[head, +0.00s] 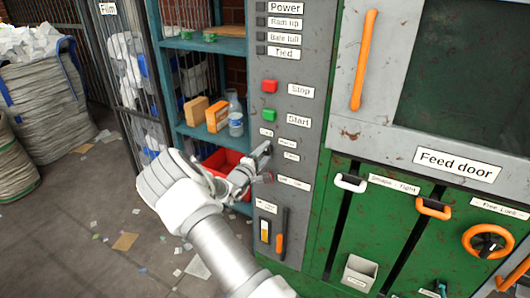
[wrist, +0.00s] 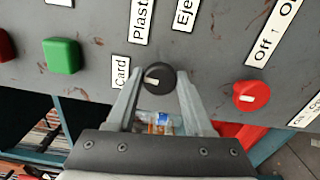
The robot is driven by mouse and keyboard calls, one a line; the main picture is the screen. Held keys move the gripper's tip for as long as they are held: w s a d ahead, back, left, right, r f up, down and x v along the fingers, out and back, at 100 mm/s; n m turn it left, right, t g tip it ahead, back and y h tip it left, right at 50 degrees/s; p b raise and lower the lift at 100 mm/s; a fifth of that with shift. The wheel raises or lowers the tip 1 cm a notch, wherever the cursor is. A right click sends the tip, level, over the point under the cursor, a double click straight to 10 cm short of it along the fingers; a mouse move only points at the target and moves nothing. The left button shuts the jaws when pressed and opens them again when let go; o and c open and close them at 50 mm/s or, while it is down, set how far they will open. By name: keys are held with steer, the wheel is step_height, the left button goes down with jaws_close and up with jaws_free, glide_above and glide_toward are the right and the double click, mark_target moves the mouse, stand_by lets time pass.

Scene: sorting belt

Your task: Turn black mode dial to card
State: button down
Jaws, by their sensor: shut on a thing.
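The black mode dial (wrist: 159,78) is on the grey control panel (wrist: 220,50), between the two fingertips of my gripper (wrist: 160,78) in the wrist view. My gripper is shut on it. A pale mark on the dial's face points left, toward the side where the Card label (wrist: 121,72) is. The Plastic label (wrist: 141,20) and Eject label (wrist: 184,13) are above the dial in that view. In the head view my gripper (head: 262,153) reaches the panel below the green Start button (head: 267,115), and its fingers largely hide the dial.
A red knob (wrist: 250,95) with an Off/On label is close to the right finger in the wrist view. A red Stop button (head: 270,86) is above Start. A shelf (head: 205,45) with boxes and a red bin (head: 222,160) stands left of the panel; the green feed door machine is right.

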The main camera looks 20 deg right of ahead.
steer(key=shift+n, duration=0.5)
steer(key=shift+c, duration=1.5)
jaws_free()
steer(key=v, duration=1.7)
steer(key=shift+s+a+p, duration=0.2)
steer(key=shift+p, duration=0.15)
